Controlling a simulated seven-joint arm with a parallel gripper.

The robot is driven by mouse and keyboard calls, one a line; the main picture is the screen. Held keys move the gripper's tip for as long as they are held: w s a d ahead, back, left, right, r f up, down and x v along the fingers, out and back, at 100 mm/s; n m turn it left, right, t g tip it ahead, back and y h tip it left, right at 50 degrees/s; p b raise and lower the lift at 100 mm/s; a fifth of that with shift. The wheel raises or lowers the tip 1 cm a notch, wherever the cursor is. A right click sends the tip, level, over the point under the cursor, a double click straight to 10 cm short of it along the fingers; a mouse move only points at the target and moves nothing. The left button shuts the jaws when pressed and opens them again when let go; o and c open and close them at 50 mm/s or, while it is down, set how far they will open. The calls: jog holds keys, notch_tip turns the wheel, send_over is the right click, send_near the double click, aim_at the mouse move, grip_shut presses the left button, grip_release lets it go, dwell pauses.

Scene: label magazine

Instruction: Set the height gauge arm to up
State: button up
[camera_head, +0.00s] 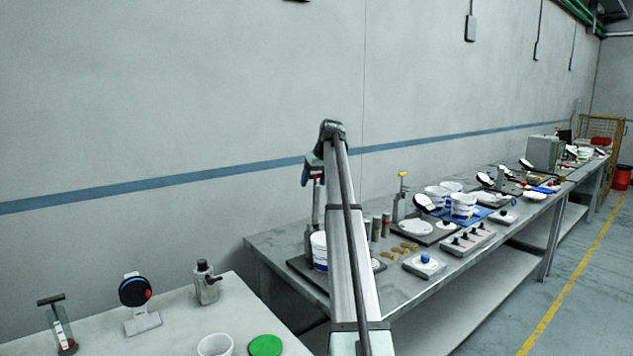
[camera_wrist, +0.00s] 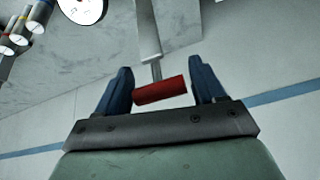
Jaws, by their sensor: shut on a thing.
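The red grip (camera_wrist: 160,91) of the height gauge arm lies between the two blue fingers of my gripper (camera_wrist: 163,88) in the wrist view. My gripper is shut on it. A grey bar (camera_wrist: 148,38) runs from the red grip up the picture. In the head view my gripper (camera_head: 311,175) is at the top of the grey gauge post (camera_head: 315,206), with a bit of red beside the blue finger. My own arm hides part of the gauge, and I cannot tell the arm's exact angle there.
A white tub (camera_head: 319,250) stands close by the post on a dark base plate. Grey cylinders (camera_head: 376,228), tan pieces (camera_head: 404,247) and a blue-knobbed box (camera_head: 424,264) are to the right on the steel bench (camera_head: 272,250). The wall is behind; the space above is clear.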

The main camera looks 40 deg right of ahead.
jog(key=shift+w+a, duration=0.1)
jog(key=o, duration=1.4)
jog(key=v, duration=1.3)
jog(key=shift+s+r, duration=0.25)
jog(key=shift+r, duration=0.05)
